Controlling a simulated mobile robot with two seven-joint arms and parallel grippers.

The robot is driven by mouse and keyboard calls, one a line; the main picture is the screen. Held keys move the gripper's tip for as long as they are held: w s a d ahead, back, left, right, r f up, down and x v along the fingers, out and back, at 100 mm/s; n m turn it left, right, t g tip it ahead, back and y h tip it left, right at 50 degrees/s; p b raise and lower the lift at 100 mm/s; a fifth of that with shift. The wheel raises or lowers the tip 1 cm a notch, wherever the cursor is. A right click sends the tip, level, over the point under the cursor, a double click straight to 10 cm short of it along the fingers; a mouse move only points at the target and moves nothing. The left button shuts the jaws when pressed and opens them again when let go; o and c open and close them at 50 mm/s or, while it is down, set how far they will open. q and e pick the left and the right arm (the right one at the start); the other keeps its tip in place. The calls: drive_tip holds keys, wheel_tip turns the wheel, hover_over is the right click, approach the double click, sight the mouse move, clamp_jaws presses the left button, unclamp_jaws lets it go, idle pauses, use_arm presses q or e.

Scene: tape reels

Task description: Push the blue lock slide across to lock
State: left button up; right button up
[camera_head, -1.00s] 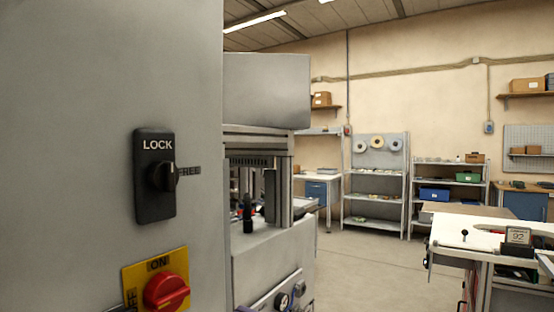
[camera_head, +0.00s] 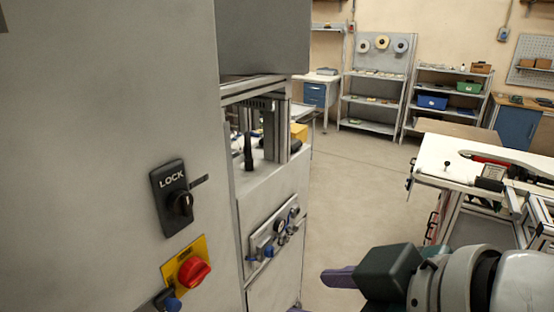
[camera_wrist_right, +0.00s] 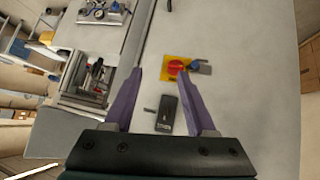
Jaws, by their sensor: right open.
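The blue lock slide shows as a small blue knob (camera_head: 172,304) on a grey bracket at the bottom edge of the head view. It sits just below the red rotary switch (camera_head: 193,271) on its yellow plate. In the right wrist view the blue knob (camera_wrist_right: 194,65) lies right beside the red switch (camera_wrist_right: 176,68). My right gripper (camera_wrist_right: 161,76) is open and empty, its purple fingers pointing toward the panel, with the switch beyond them. In the head view my right gripper (camera_head: 320,292) is at the bottom, to the right of the cabinet and apart from the slide. My left gripper is out of view.
A black LOCK knob plate (camera_head: 170,198) is on the grey cabinet (camera_head: 90,120) above the switch. A gauge panel (camera_head: 275,235) is on the machine to the right. A white workbench (camera_head: 440,160) stands further right, with open floor between.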

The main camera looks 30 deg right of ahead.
drive_tip(key=s+r+g+p, duration=0.3)
drive_tip(key=s+r+p, duration=0.3)
drive_tip(key=p, duration=0.3)
drive_tip(key=shift+s+d+r+m+g, duration=0.2)
drive_tip(key=shift+d+m+g, duration=0.1)
drive_tip(key=shift+d+g, duration=0.15)
drive_tip(key=shift+m+g+h, duration=0.5)
drive_tip(key=shift+g, duration=0.35)
drive_tip(key=s+r+p, duration=0.2)
drive_tip(key=s+d+r+p, duration=0.1)
drive_tip(key=r+p, duration=0.1)
drive_tip(key=shift+s+r, duration=0.1)
drive_tip(key=shift+s, duration=0.25)
